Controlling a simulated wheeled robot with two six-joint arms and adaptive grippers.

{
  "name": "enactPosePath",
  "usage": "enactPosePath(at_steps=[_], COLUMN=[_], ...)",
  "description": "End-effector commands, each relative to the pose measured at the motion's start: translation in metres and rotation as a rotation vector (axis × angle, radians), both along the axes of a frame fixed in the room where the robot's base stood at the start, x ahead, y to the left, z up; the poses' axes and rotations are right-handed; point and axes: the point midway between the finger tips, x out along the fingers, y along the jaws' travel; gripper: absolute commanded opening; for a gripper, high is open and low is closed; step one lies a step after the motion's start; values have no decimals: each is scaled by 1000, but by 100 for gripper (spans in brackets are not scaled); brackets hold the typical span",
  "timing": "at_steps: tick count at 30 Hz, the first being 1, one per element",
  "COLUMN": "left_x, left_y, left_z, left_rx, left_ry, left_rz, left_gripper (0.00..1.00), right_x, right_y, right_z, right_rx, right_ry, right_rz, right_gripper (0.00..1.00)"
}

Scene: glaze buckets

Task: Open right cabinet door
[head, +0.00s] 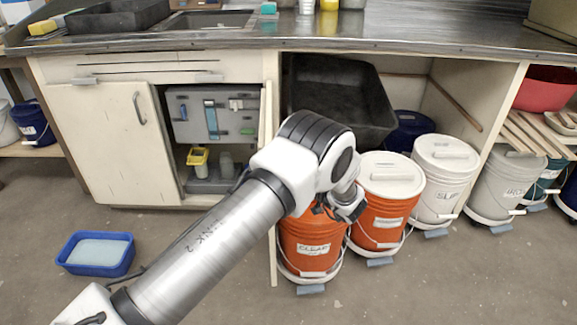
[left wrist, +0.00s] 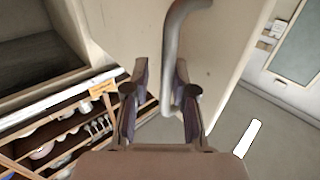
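The right cabinet door (head: 266,115) stands swung out, nearly edge-on in the head view, and the cabinet interior beside it is exposed. Its outer face is hidden there, partly behind my arm. In the left wrist view a cream door panel (left wrist: 130,25) fills the upper middle, with a curved grey metal handle (left wrist: 183,45). My left gripper (left wrist: 160,85) has its fingers apart, with the handle's end between them, close to the right finger. Contact cannot be told. In the head view the left gripper (head: 345,207) is in front of the orange buckets. My right gripper is not in view.
The left cabinet door (head: 95,150) is shut. Orange buckets (head: 312,240) and white buckets (head: 440,180) stand at right. A blue tub (head: 97,254) sits on the floor at left.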

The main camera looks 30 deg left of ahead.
Motion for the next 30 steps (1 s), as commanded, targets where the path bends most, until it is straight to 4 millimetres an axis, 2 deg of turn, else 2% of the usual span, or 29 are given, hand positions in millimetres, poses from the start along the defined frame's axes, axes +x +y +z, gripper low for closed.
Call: enactPosePath(at_steps=[1,10,11,25,30], left_x=[10,11,11,10,5], left_y=[-10,-10,-10,-10,-26], left_z=[6,7,7,6,6], left_rx=[2,2,2,2,2], left_ry=[-14,-16,-16,-15,-16], left_rz=[-38,-38,-38,-37,-39], left_gripper=[0,0,38,38,38], right_x=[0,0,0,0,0], right_y=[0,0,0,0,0], right_z=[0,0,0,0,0], right_rx=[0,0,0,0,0], right_ry=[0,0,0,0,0], right_rz=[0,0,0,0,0], right_gripper=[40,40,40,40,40])
